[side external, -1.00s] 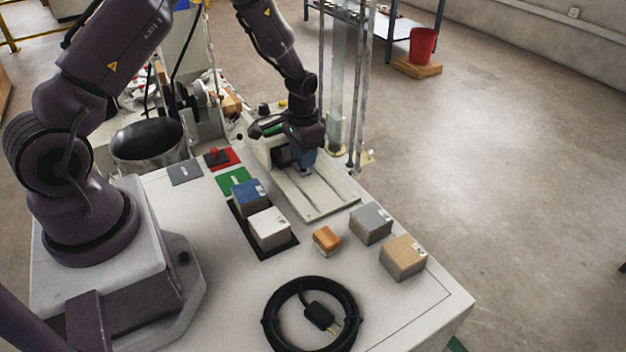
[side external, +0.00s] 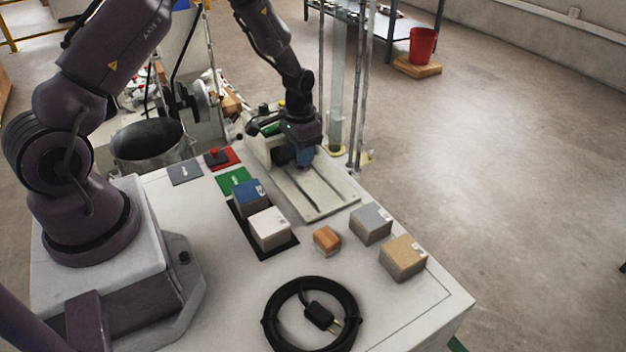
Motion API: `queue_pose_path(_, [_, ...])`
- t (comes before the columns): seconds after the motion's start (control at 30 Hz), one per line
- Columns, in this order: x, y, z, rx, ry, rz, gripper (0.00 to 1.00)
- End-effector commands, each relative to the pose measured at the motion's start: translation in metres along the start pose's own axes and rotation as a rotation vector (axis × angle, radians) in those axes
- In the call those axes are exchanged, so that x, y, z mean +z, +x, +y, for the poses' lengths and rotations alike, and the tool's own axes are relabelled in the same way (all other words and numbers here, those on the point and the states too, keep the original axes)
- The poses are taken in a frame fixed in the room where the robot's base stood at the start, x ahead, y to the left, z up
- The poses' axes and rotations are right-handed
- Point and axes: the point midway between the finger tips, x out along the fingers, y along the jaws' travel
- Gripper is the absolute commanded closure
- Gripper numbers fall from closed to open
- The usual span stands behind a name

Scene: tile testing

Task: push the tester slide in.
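The tester (side external: 262,149) is a pale housing with a green part on top, at the back of the bench. Its pale slide plate (side external: 318,204) with dark grooves extends out toward the front right. My gripper (side external: 304,163) points down at the housing end of this plate, beside the tester's front. A dark blue shape shows at the gripper's lower end; I cannot tell if it is fingers or a held part. The fingertips are too small and dark to read, and contact with the slide cannot be made out.
A blue block (side external: 249,193) and a white block (side external: 269,230) stand on a black mat. An orange block (side external: 326,240), a grey block (side external: 370,222) and a tan block (side external: 403,257) stand to the right. A coiled black cable (side external: 283,337) lies in front. Vertical posts rise behind the slide.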

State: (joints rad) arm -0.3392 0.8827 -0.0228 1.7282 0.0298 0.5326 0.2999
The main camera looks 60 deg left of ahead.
Motion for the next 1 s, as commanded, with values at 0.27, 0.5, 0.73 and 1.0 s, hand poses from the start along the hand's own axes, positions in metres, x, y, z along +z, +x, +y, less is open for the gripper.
queue_pose_path(0.27, [0.000, -0.013, -0.007, -0.011, -0.005, 0.006, 0.57])
queue_pose_path(0.5, [-0.001, -0.033, -0.008, -0.013, -0.005, 0.008, 0.58])
queue_pose_path(0.73, [-0.001, -0.052, -0.008, -0.013, -0.005, 0.010, 0.50])
queue_pose_path(1.0, [0.000, -0.062, -0.005, -0.009, -0.004, 0.006, 0.49])
